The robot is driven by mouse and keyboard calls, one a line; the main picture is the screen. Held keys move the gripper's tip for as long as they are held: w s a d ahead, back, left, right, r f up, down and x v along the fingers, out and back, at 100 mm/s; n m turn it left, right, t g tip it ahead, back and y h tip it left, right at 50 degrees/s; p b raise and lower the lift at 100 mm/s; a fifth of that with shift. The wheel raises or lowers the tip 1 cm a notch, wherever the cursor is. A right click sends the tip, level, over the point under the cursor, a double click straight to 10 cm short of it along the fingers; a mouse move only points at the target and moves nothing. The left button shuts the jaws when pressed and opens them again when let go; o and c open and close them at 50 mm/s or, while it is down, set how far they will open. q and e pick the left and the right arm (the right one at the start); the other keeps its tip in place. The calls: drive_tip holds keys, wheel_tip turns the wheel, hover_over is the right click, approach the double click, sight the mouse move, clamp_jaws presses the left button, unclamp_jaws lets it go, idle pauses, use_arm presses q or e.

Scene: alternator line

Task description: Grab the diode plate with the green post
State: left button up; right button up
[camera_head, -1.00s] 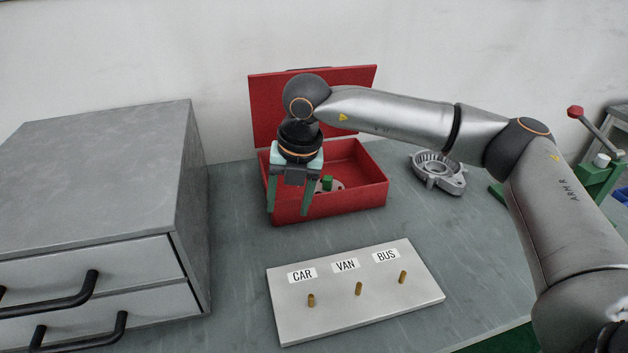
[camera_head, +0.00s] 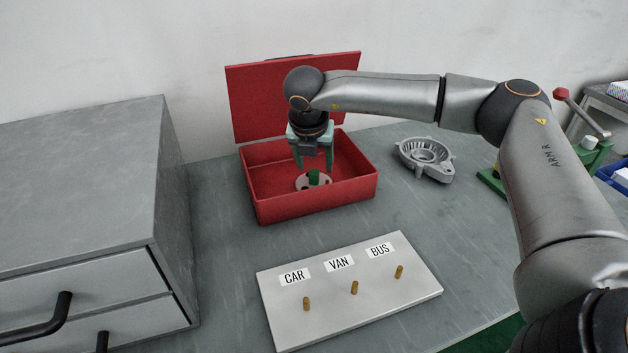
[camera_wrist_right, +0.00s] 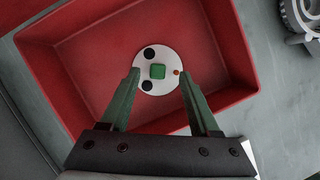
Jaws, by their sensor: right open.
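The diode plate (camera_head: 301,183) is a pale round disc with dark round spots and a green post (camera_head: 313,177) standing on it. It lies inside the open red box (camera_head: 315,205). In the right wrist view the plate (camera_wrist_right: 167,54) and its square green post (camera_wrist_right: 157,71) show from above, between and just beyond my fingertips. My right gripper (camera_head: 314,167) is open and empty, pointing down into the box above the plate. One finger hides part of the plate's surroundings in the head view. My left gripper is not in view.
The box's raised lid (camera_head: 285,100) stands behind. A light board (camera_head: 380,300) with pegs labelled CAR, VAN and BUS lies in front. A grey alternator housing (camera_head: 425,158) sits to the right. A grey drawer cabinet (camera_head: 90,190) stands to the left.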

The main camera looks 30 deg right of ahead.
sight(314, 171)
drive_tip(key=shift+x, duration=1.95)
drive_tip(key=shift+a, duration=0.2)
clamp_jaws()
